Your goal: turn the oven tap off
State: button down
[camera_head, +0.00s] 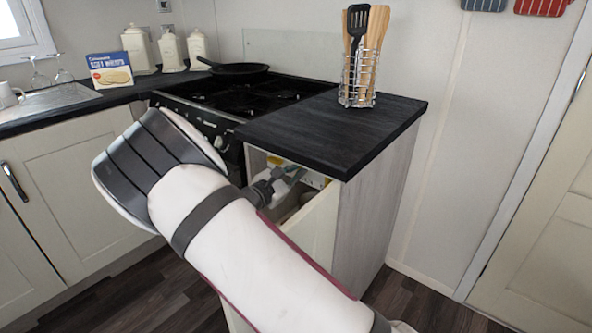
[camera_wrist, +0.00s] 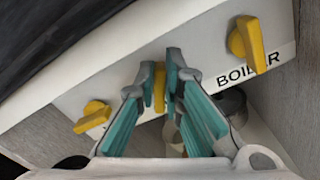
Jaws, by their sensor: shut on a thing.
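My gripper (camera_wrist: 165,78) is shut on a yellow tap (camera_wrist: 159,90), the middle of three on a pale panel (camera_wrist: 120,62) in the wrist view. The held tap stands about upright in the picture; its label is hidden, so I cannot read whether it says oven. A second yellow tap (camera_wrist: 92,117) is at the left, lying aslant, with no label visible. A third yellow tap (camera_wrist: 246,44) is at the upper right, above the word BOILER. In the head view my gripper (camera_head: 287,176) reaches into the cabinet under the counter, partly hidden by my arm.
The cabinet door (camera_head: 311,226) stands open beside my arm. The dark worktop (camera_head: 330,128) is just above, bearing a utensil rack (camera_head: 358,82). The stove (camera_head: 245,98) with a black pan (camera_head: 232,69) is to its left. Grey cabinet walls flank the panel.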

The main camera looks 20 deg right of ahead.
jog(key=shift+s+d+f+m+b, duration=0.15)
jog(key=shift+f+m+b, duration=0.2)
jog(key=shift+m+b, duration=1.15)
jog(key=shift+s+f+m+b, duration=0.15)
jog(key=shift+f+m+b, duration=0.25)
jog(key=shift+m, duration=2.1)
jog(key=shift+s+d+f+m+b, duration=0.2)
jog(key=shift+m+b, duration=0.85)
jog(key=shift+m, duration=0.95)
jog(key=shift+a, duration=0.1)
jog(key=c, duration=1.7)
grip_release()
jog(key=v, duration=1.2)
